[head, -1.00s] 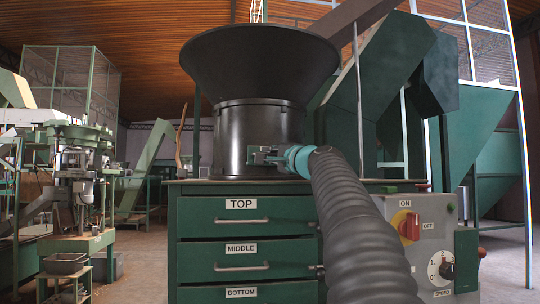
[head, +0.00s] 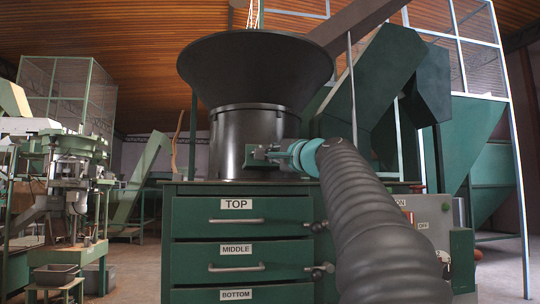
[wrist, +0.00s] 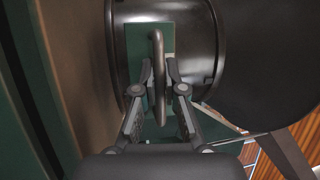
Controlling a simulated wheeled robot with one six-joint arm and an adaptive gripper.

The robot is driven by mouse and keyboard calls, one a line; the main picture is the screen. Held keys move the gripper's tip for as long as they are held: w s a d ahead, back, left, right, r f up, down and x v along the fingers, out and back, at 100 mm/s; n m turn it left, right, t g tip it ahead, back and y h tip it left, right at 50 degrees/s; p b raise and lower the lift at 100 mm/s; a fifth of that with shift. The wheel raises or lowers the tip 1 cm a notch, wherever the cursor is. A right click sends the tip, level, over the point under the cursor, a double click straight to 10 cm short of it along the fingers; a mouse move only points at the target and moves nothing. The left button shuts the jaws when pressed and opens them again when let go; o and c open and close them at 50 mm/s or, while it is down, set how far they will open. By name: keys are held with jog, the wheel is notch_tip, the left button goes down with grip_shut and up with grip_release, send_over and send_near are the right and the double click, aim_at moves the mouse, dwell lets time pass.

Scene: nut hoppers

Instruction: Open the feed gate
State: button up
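The feed gate (head: 258,156) is a small green plate on the side of the black hopper's cylindrical base, above the drawer cabinet. In the wrist view the gate (wrist: 137,45) carries a curved metal handle (wrist: 157,50) standing out from it. My gripper (wrist: 159,70) has one finger on each side of this handle, close against it, and looks shut on it. In the head view my gripper (head: 272,155) is at the gate, partly hidden by its own teal wrist part. How far the gate stands open cannot be told.
The black hopper (head: 255,75) flares out above the gate. The green cabinet (head: 188,235) below has drawers labelled top, middle and bottom. A grey control box (head: 430,235) is at the right, partly behind my arm. Machines (head: 70,190) stand at the left, with open floor (head: 137,270) between.

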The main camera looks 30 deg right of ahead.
jog(key=o, duration=0.4)
jog(key=v, duration=1.2)
jog(key=shift+f, duration=0.1)
jog(key=s+a+f+n+g, duration=0.15)
jog(key=a+f, duration=0.25)
jog(key=f, duration=0.4)
jog(key=a+f+n+g, duration=0.2)
jog(key=a+f+g, duration=0.15)
jog(key=f, duration=0.55)
jog(key=a+f+n+g, duration=0.2)
jog(key=a+f, duration=0.3)
jog(key=f, duration=0.3)
jog(key=s+a+f+n+g, duration=0.2)
jog(key=s+f, duration=0.3)
jog(key=f, duration=0.4)
jog(key=s+a+f+n+g+h, duration=0.1)
jog(key=s+f+n, duration=0.4)
jog(key=f, duration=0.5)
jog(key=s+a+f+n+g+h, duration=0.1)
jog(key=s+a+f+n+g, duration=0.1)
jog(key=s+f, duration=0.5)
jog(key=shift+s+a+f+n+g, duration=0.1)
jog(key=shift+a+f+n+g, duration=0.1)
jog(key=shift+f+n+g, duration=0.3)
jog(key=shift+a+f+n+g, duration=0.15)
jog(key=shift+f+g, duration=0.45)
jog(key=shift+f, duration=0.25)
